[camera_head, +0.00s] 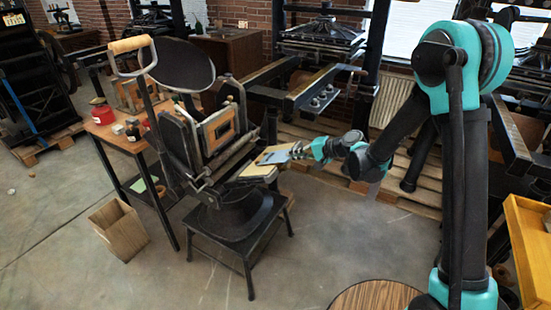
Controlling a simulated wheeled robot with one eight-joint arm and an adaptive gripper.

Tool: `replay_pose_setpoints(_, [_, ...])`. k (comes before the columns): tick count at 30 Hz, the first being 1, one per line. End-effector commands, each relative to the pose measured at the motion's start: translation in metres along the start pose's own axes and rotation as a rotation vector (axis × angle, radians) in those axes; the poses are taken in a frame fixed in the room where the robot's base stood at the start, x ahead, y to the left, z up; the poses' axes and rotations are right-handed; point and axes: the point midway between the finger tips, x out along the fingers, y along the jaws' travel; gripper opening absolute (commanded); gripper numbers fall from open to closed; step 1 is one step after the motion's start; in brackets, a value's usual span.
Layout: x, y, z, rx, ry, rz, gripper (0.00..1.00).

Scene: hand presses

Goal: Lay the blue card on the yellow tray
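A blue card (274,157) appears small on or just above the pale board (259,171) at the front of the black hand press; I cannot tell whether it touches the board. My gripper (299,151) reaches in from the right, at the card's right edge. Its fingers are too small to show whether they are open or shut on the card. A yellow tray (519,240) with a raised rim stands at the right edge, partly cut off by the picture and beside my arm.
The black press (190,140) stands on a dark stool (250,238). A wooden side table (120,140) with red tins is to its left. A round wooden top (372,295) is at the bottom. Larger presses stand on pallets behind.

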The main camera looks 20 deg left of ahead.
Motion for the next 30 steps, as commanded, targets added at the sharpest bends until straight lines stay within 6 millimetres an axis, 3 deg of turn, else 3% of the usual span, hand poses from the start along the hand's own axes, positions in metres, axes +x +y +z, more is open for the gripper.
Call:
replay_pose_setpoints(23, [-0.030, 0.000, 0.000, 0.000, 0.001, 0.000, 0.00])
replay_pose_setpoints(30, [-0.043, -0.008, 0.000, 0.001, 0.000, 0.000, 0.00])
